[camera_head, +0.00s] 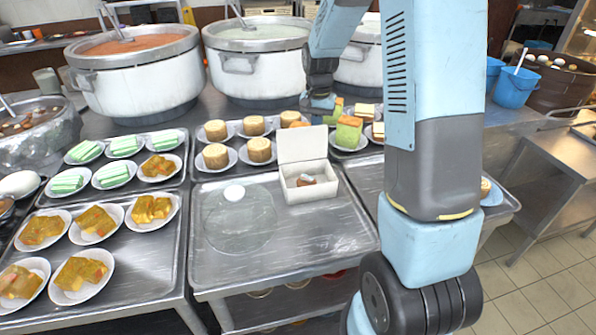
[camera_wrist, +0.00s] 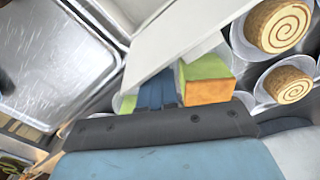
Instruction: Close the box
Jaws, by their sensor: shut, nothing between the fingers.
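The white box (camera_head: 310,192) stands on the steel tray with its lid (camera_head: 302,145) raised, about upright, at its back edge. A small brown item (camera_head: 306,181) lies inside. My gripper (camera_head: 320,106) is behind the lid, close to its top edge. In the wrist view the lid (camera_wrist: 180,42) crosses the middle as a pale flap, and the blue fingers of my gripper (camera_wrist: 157,92) are together and empty beside its edge. I cannot tell whether they touch the lid.
A clear glass cover with a white knob (camera_head: 240,218) lies left of the box. Plates of round rolls (camera_head: 215,156) and a green and orange cake (camera_head: 348,132) stand close behind the box. Large pots (camera_head: 135,75) line the back. The tray front is clear.

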